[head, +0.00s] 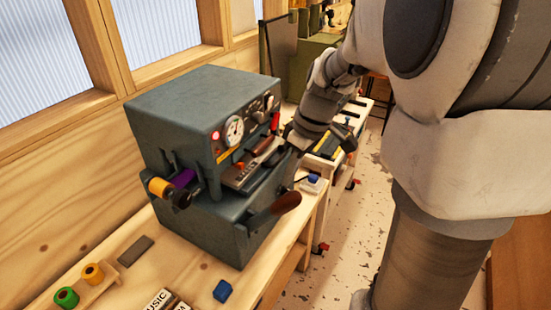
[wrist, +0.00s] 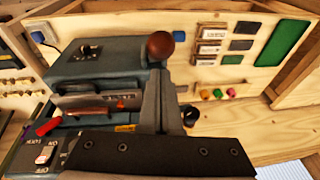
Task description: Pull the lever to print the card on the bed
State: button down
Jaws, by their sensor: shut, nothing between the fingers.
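The grey-green press (head: 200,125) stands on the wooden bench. Its lever handle (head: 287,203) is brown and juts out low at the press's right front. In the wrist view the handle shows end-on as a brown knob (wrist: 160,45). My gripper (wrist: 158,74) is shut and empty, with its fingertips close to the knob; I cannot tell whether they touch. In the head view my gripper is partly hidden and comes down just above the handle. The bed (head: 243,174) is at the front of the press, and it also shows in the wrist view (wrist: 88,102). I cannot make out a card on it.
A gauge (head: 234,130) is on the press front. Orange and purple spools (head: 172,187) sit on its left side. A spool rack (head: 93,274), a dark block (head: 135,251) and a blue object (head: 222,291) lie on the bench. The bench edge is close at the right.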

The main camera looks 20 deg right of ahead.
jog(key=shift+s+d+f, duration=0.1)
jog(key=shift+s+f, duration=0.15)
jog(key=shift+f, duration=0.25)
jog(key=shift+s+d+f, duration=0.1)
jog(key=shift+f, duration=0.05)
jog(key=s+d+f+t+y+b, duration=0.1)
jog(key=s+d+f+b, duration=0.2)
jog(key=f+b, duration=0.4)
jog(key=s+d+f+t+y+b, duration=0.2)
jog(key=f+b, duration=0.6)
jog(key=b, duration=1)
jog(key=s+d+f+t+y+b, duration=0.2)
jog(key=s+d+f+b, duration=0.2)
jog(key=b, duration=0.9)
notch_tip(320, 180, down, 4)
jog(key=shift+s+d+r, duration=0.25)
jog(key=shift+s+d, duration=0.15)
jog(key=shift+s, duration=0.75)
jog(key=shift+a+f+n, duration=0.1)
jog(key=shift+f+n, duration=0.1)
jog(key=shift+n, duration=0.1)
jog(key=shift+r, duration=0.1)
